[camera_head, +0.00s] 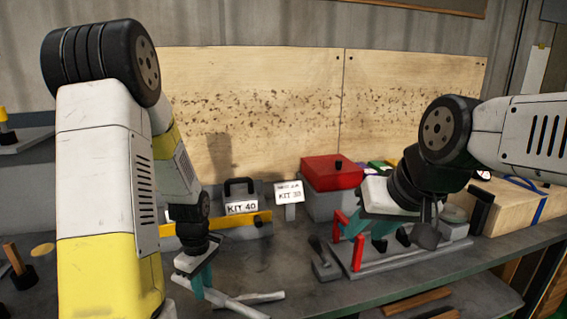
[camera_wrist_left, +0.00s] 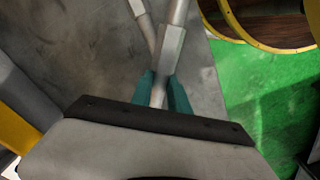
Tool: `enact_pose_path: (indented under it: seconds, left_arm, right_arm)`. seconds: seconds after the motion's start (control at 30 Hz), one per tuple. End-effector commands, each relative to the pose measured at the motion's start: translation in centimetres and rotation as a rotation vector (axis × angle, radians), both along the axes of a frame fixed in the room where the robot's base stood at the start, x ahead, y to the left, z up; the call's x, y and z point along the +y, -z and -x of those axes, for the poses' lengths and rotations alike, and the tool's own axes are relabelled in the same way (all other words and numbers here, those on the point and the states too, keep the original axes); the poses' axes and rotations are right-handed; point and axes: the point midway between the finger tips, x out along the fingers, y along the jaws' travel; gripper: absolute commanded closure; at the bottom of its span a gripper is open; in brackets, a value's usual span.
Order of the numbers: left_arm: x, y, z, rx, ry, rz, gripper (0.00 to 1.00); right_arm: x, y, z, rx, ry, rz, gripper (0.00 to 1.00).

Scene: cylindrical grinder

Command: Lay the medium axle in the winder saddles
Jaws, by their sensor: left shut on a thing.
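My left gripper (camera_head: 198,287) points down at the front of the grey bench, its teal fingers shut on a grey metal axle (camera_head: 243,307). In the left wrist view the teal fingers (camera_wrist_left: 165,95) close around this axle (camera_wrist_left: 173,42), which has a thicker squared collar. A second, thinner rod (camera_wrist_left: 140,14) lies beside it; it also shows in the head view (camera_head: 262,296). I cannot tell which is the medium one. The winder (camera_head: 400,265), a grey base with red uprights (camera_head: 357,252), stands to the right. My right gripper (camera_head: 368,235) hangs over it, partly hidden, its opening unclear.
Signs "KIT 40" (camera_head: 241,208) and "KIT 38" (camera_head: 289,191) stand at the back, by a red-lidded box (camera_head: 332,173). A wooden box (camera_head: 515,203) sits far right. Bench between left gripper and winder is mostly clear. The left wrist view shows green floor (camera_wrist_left: 245,85) beyond the bench edge.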

Motion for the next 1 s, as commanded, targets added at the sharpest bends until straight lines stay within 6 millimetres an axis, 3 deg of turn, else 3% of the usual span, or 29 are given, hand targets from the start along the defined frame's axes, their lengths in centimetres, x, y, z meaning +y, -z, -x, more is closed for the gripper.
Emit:
enact_pose_path:
  seconds: [0.3, 0.5, 0.7, 1.0]
  left_arm:
    - [-3.5, 0.1, -4.6, 0.001, 0.69, 0.002, 1.0]
    - [-5.2, 0.2, -6.3, 0.002, 1.001, 0.004, 1.0]
    - [-6.0, 0.2, -7.1, 0.001, 1.147, 0.007, 1.0]
    - [-6.6, 0.2, -7.3, 0.003, 1.192, 0.007, 1.0]
  right_arm:
    - [0.0, 0.0, 0.0, 0.0, 0.0, 0.0, 0.64]
    - [0.0, 0.0, 0.0, 0.0, 0.0, 0.0, 0.64]
    - [0.0, 0.0, 0.0, 0.0, 0.0, 0.0, 0.64]
    - [0.0, 0.0, 0.0, 0.0, 0.0, 0.0, 0.64]
